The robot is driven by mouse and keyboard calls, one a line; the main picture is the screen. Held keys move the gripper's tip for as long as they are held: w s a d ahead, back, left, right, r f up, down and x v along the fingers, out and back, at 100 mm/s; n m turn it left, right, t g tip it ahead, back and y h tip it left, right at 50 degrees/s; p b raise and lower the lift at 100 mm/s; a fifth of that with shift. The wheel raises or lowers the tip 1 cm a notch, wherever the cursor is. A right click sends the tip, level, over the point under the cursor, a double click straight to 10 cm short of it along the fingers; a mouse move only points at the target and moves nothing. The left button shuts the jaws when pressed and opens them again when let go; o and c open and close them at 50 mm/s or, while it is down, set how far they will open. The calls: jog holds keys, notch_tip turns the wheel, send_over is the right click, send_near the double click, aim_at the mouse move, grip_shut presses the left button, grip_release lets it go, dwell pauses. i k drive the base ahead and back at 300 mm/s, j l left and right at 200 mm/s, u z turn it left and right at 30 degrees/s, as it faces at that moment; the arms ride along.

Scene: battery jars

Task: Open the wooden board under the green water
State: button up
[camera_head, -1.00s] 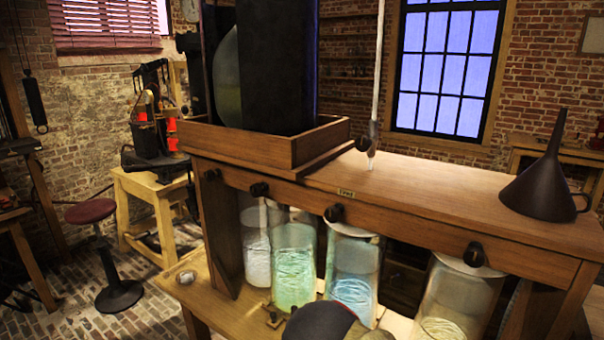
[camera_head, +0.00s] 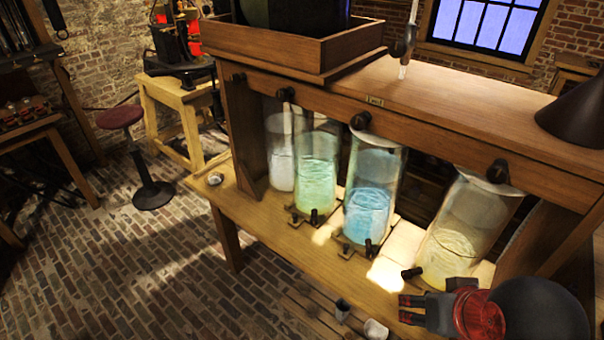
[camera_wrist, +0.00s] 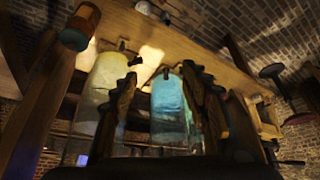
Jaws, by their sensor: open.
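The glass jar of green water (camera_head: 316,172) stands on the bench's lower shelf in the head view, between a whitish jar and a blue one. A small wooden board (camera_head: 300,222) with black knobs (camera_head: 315,216) lies at its foot; the jar hides its rear part. My gripper (camera_head: 410,308) is at the lower right of the head view, in front of the yellowish jar and well right of the green one. In the wrist view my gripper (camera_wrist: 162,85) is open, its two dark fingers apart with nothing held. The green jar cannot be made out there.
The blue-water jar (camera_head: 370,190) and yellowish jar (camera_head: 465,230) stand right of the green one, with similar knobs at their feet. The upper bench top (camera_head: 440,100) overhangs the jars. Small cups (camera_head: 342,309) are below the shelf edge.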

aim_at(317, 138)
jog(key=i+u, duration=0.75)
jog(key=k, duration=0.1)
